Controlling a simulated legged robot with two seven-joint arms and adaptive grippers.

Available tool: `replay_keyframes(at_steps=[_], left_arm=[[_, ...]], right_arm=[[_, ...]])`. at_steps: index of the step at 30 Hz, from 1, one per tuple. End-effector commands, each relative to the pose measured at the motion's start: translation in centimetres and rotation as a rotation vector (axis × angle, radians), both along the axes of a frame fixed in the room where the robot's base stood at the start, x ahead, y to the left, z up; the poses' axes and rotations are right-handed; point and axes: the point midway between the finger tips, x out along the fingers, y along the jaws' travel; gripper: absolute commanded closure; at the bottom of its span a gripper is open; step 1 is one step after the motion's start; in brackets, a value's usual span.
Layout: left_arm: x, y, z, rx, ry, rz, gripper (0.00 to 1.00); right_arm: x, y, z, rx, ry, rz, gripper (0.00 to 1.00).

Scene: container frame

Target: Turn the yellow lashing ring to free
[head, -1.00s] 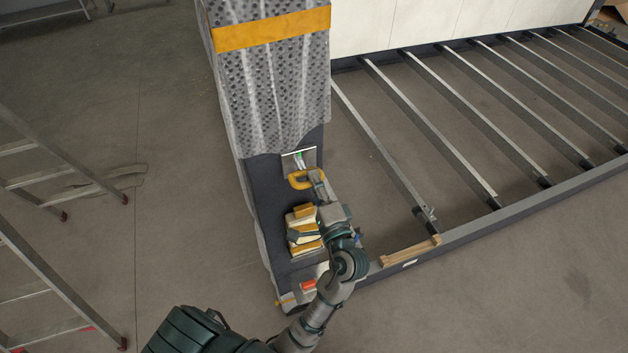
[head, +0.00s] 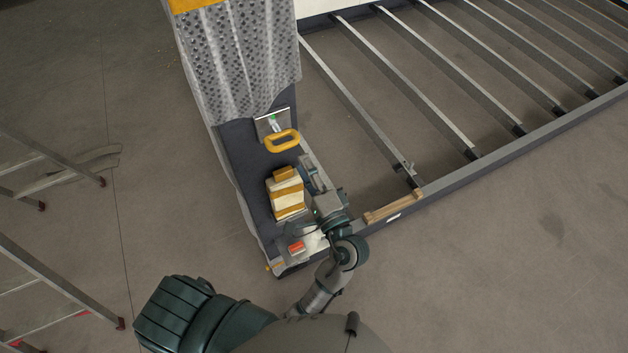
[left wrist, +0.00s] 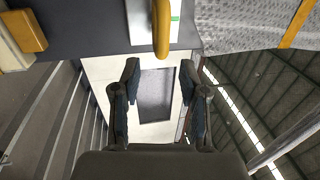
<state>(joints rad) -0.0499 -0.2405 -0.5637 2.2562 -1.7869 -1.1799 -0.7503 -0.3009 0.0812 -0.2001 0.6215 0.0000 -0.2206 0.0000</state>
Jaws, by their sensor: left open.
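The yellow lashing ring (head: 283,149) is a rounded loop on a metal plate (head: 264,128) on the dark frame. A small green mark shows on the plate by the ring's far side. The ring also shows at the top of the left wrist view (left wrist: 161,40), seen nearly edge-on. My left gripper (head: 307,168) is below and right of the ring in the head view, apart from it. In the left wrist view its two fingers (left wrist: 160,82) are spread, with nothing between them. My right gripper is not in view.
A strapped yellow-and-cream bundle (head: 286,194) lies on the frame beside my left gripper. A grey dimpled cover (head: 240,75) hangs beyond the ring. Metal crossbars (head: 360,110) span the right. A wooden block (head: 393,206) lies on the rail. Ladders (head: 55,275) stand left.

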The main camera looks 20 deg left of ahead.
Motion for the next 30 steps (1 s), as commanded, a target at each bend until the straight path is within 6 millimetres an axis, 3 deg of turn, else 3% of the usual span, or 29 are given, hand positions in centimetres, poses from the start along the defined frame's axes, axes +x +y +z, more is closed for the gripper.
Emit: replay_keyframes(at_steps=[3, 10, 26, 30], left_arm=[[-1.4, -1.8, -0.6, 0.001, 0.004, -0.001, 0.57], [-2.8, -3.5, -1.0, 0.001, 0.002, -0.001, 0.57], [-2.9, -3.5, -1.0, 0.001, 0.002, 0.000, 0.57], [-1.9, -4.3, -2.6, 0.005, 0.026, -0.035, 0.57]], right_arm=[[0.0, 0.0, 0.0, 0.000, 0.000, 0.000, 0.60], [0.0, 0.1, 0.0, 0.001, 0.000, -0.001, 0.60], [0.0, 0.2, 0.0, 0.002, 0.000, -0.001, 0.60], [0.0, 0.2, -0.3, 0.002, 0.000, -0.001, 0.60]])
